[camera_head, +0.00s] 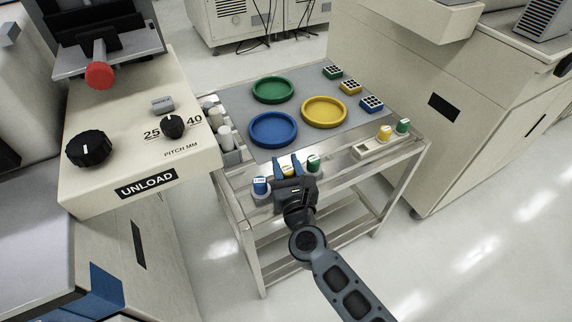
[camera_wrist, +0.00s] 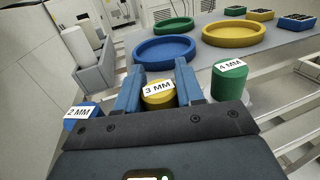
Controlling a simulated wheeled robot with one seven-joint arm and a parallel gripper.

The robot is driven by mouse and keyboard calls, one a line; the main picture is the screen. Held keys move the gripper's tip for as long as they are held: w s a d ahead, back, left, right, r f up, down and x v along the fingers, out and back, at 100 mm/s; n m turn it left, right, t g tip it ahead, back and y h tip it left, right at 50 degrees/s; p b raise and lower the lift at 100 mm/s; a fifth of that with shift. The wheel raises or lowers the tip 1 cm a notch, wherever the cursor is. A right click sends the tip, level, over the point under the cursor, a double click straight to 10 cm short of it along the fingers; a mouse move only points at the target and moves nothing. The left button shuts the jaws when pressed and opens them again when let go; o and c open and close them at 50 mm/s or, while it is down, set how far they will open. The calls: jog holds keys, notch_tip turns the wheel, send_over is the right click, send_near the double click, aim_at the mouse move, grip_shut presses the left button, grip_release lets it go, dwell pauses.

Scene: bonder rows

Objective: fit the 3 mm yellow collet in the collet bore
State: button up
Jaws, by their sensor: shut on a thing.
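The yellow collet (camera_wrist: 158,97), labelled 3 MM, is between the two blue fingers of my gripper (camera_wrist: 159,84), which is shut on it. In the head view my gripper (camera_head: 287,170) is at the near edge of the cart, and the yellow collet (camera_head: 287,172) shows partly between its fingers. A blue 2 MM collet (camera_head: 260,185) stands to the left and a green 4 MM collet (camera_head: 313,163) to the right. I cannot tell whether the yellow collet is lifted from its seat. I cannot make out the collet bore for certain.
Blue (camera_head: 273,129), yellow (camera_head: 324,112) and green (camera_head: 273,90) round trays lie on the grey mat. White cylinders (camera_head: 225,137) stand left. The UNLOAD machine (camera_head: 140,150) rises left; clear floor lies right.

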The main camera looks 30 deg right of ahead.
grip_shut()
jog(key=shift+r+p, duration=3.2)
jog(key=shift+r, duration=0.35)
jog(key=shift+f, duration=0.1)
jog(key=shift+s+a+f+y, duration=0.35)
jog(key=shift+s+a+y, duration=0.1)
jog(key=shift+s, duration=0.1)
jog(key=shift+s+a+f+n+y, duration=0.25)
jog(key=shift+s+f+n+y, duration=0.25)
jog(key=shift+s+n+y, duration=0.15)
jog(key=shift+s+d+f+n+t+y, duration=0.1)
jog(key=shift+s+f+n+t+y, duration=0.2)
jog(key=shift+s+n+y, duration=0.25)
jog(key=shift+d+y, duration=0.25)
jog(key=shift+y, duration=0.2)
jog(key=shift+n, duration=0.3)
